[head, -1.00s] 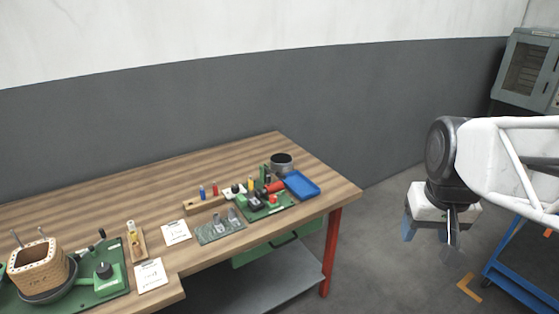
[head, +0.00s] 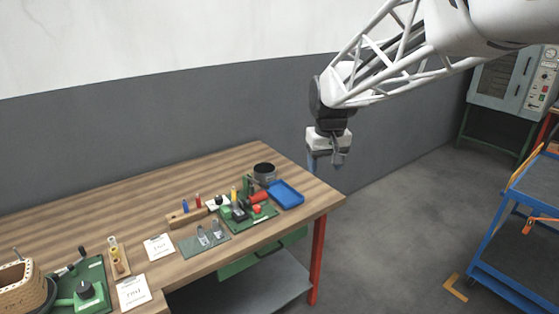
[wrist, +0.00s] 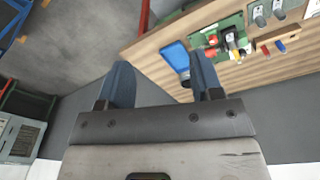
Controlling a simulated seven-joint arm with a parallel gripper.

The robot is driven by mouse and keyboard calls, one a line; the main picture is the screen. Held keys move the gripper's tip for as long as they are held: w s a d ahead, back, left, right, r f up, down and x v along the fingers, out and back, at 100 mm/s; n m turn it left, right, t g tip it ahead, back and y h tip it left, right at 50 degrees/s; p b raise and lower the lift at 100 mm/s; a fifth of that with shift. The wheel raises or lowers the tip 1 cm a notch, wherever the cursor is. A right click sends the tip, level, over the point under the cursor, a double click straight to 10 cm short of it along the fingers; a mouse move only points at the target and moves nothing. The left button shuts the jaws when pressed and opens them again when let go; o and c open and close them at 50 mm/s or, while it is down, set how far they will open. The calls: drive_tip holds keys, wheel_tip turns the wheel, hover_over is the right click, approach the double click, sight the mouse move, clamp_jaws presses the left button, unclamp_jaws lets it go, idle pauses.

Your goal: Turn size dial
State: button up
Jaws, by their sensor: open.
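My gripper (head: 324,164) hangs above and beyond the table's right end in the head view, its blue fingers apart and empty. In the wrist view the two fingers (wrist: 160,72) stand apart with grey floor and the table edge behind them. A black knob (head: 85,290) sits on a green base at the lower left of the head view, far from my gripper. Another green board (head: 262,216) near the table's right end carries small black, red and yellow parts. I cannot tell which part is the size dial; no label is readable.
A blue tray (head: 287,195) and a dark round pot (head: 264,170) stand by the right board. Two white cards (head: 159,247) lie on the wooden table (head: 130,210). A wicker-like coil form (head: 15,288) is at far left. A blue cart (head: 510,235) stands right.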

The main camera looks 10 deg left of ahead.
drive_tip(key=w+a+f+n, duration=0.1)
drive_tip(key=w+a+f, duration=0.3)
drive_tip(key=w+a, duration=0.5)
drive_tip(key=n+g, duration=0.1)
drive_tip(key=n, duration=0.3)
hover_over(219, 198)
drive_tip(key=f, duration=1.8)
drive_tip(key=shift+d, duration=0.3)
drive_tip(key=shift+a+f, duration=0.25)
drive_tip(key=shift+a, duration=0.15)
drive_tip(key=shift+f, duration=0.1)
drive_tip(key=shift+f, duration=3.8)
drive_tip(key=c, duration=0.9)
